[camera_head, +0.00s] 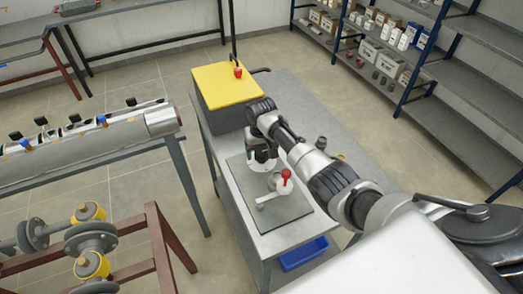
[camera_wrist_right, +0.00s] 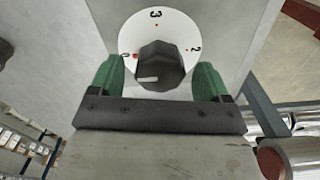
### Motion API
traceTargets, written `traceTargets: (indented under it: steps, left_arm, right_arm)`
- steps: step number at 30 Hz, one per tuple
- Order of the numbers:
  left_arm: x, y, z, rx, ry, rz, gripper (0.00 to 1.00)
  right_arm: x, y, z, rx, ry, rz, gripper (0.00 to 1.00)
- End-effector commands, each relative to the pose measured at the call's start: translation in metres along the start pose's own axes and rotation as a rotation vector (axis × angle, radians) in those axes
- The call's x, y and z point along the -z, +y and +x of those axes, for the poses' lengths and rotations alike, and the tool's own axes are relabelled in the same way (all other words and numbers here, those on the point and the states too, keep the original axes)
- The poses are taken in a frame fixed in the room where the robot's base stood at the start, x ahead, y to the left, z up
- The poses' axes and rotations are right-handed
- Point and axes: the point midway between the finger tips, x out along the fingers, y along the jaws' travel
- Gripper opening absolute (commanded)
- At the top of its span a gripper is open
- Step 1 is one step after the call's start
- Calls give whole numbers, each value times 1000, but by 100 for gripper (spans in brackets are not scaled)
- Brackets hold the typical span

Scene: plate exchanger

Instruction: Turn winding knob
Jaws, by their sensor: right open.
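The winding knob (camera_wrist_right: 160,64) is dark and faceted, in the middle of a round white dial (camera_wrist_right: 178,27) in the right wrist view. The dial shows 0 at left, 3 at top and 2 at right. A pale mark on the knob is at its lower left. My right gripper (camera_wrist_right: 156,78) is open, with one green finger on each side of the knob; contact cannot be told. In the head view my right gripper (camera_head: 262,154) is low over the grey bench, and the knob itself is hard to make out there. My left gripper is not in view.
The grey bench (camera_head: 310,125) carries a yellow-topped box (camera_head: 225,85) at its far left and a red-topped lever (camera_head: 285,178) close to my right gripper. A blue bin (camera_head: 303,254) is below. A steel tube (camera_head: 80,145) lies at left; shelves (camera_head: 465,70) stand at right.

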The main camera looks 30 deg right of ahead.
Motion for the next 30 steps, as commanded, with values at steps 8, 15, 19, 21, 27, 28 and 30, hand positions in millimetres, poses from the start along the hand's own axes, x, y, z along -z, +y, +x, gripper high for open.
traceTargets:
  steps: [8,15,19,21,27,28,30]
  left_arm:
    - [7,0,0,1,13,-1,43]
    - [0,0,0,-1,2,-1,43]
    - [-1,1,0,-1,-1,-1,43]
    - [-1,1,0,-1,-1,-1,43]
    - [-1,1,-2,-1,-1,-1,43]
    - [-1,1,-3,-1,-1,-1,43]
    - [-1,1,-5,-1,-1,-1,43]
  right_arm:
    - [0,0,3,0,1,0,78]
    - [0,0,2,0,1,0,47]
    - [0,0,2,0,1,0,28]
    - [0,0,2,0,1,-1,28]
    - [0,0,1,0,1,-29,28]
    - [0,0,1,0,1,-38,28]
    - [0,0,1,1,1,-67,28]
